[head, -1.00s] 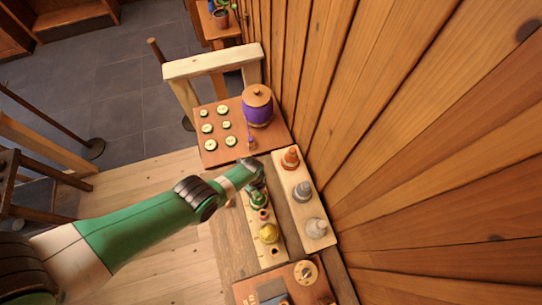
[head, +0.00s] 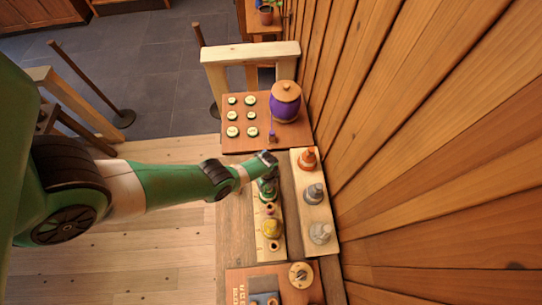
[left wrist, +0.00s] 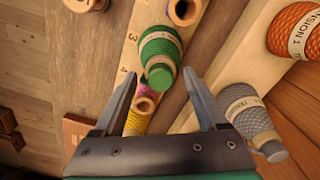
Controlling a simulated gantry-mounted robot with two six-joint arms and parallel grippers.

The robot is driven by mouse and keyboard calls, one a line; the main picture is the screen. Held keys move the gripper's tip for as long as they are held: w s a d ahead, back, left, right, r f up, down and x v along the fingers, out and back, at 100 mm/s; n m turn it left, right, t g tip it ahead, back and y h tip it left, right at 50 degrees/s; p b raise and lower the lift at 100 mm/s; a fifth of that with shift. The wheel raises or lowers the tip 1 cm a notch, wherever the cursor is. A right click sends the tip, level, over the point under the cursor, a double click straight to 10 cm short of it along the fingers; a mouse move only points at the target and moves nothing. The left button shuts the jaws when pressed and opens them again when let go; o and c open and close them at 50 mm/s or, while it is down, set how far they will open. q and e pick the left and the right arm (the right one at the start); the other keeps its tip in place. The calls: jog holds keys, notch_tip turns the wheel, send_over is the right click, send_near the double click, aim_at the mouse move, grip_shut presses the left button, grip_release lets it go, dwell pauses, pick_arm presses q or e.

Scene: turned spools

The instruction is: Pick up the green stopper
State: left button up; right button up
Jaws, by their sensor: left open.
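The green stopper (head: 267,188), wound with green thread and banded with a pale label, stands on a narrow pale board (head: 262,252) with holes. In the left wrist view the green stopper (left wrist: 160,46) shows with its rounded green end towards me. My left gripper (head: 268,163) is just above it in the head view and partly hides it. In the left wrist view the open fingers of my left gripper (left wrist: 159,76) lie either side of the stopper's near end, with nothing held. I cannot tell whether they touch it. My right gripper is not in view.
A yellow stopper (head: 272,229) stands on the same board. A second pale board beside it carries an orange stopper (head: 308,160), a grey one (head: 315,194) and a paler one (head: 320,233). The plank wall rises close on the right. A purple lidded pot (head: 285,105) stands beyond.

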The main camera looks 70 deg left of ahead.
pick_arm(q)
jog(key=shift+r, duration=0.1)
grip_shut()
jog(key=shift+r, duration=0.1)
dwell(0.3)
